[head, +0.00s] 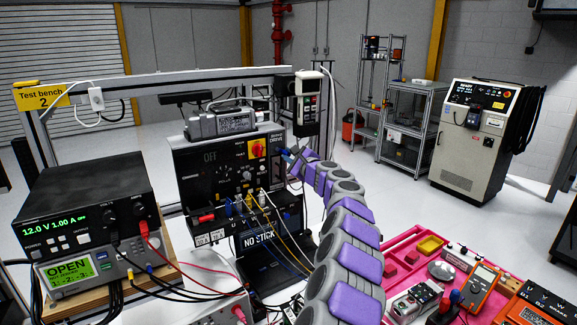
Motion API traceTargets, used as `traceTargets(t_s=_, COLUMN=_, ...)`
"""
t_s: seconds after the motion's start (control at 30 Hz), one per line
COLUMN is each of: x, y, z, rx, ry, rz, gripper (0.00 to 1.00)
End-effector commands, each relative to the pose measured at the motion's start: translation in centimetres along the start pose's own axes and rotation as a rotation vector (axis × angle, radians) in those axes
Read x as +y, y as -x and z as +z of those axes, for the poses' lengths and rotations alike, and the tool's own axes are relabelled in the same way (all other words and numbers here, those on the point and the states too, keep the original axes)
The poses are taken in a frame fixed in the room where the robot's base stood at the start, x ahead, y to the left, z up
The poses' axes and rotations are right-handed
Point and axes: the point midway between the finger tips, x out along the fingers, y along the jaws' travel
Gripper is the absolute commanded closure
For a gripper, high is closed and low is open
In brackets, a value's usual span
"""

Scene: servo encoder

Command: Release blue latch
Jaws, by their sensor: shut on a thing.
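My gripper (292,157) is at the right edge of the black drive unit's front panel (205,178), beside the module marked DRIVE. Its jaws are shut on a small part there, which fits the blue latch. The jaws and wrist hide most of that part, and it is too small to make out its position. My purple and grey arm reaches up to it from the lower right. The red and yellow rotary switch (258,148) is just left of the gripper. Blue, white and yellow cables plug into the panel below.
A pendant (308,103) hangs above the gripper. Loose cables cross the bench front. A pink tray (405,243) with tools and a meter (481,287) lies right.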

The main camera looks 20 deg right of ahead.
Motion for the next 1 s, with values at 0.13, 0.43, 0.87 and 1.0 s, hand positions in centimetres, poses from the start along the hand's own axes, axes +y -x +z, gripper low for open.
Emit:
traceTargets(t_s=0.13, x=-0.1, y=0.0, z=-0.2, rx=0.002, ry=0.137, rz=-0.001, gripper=1.00)
traceTargets(t_s=0.43, x=-0.8, y=-0.1, z=0.1, rx=0.003, ry=0.365, rz=0.001, gripper=1.00)
traceTargets(t_s=0.87, x=-1.2, y=-0.1, z=0.7, rx=0.000, ry=0.514, rz=0.002, gripper=1.00)
traceTargets(t_s=1.0, x=-1.3, y=-0.1, z=0.8, rx=-0.001, ry=0.524, rz=0.002, gripper=1.00)
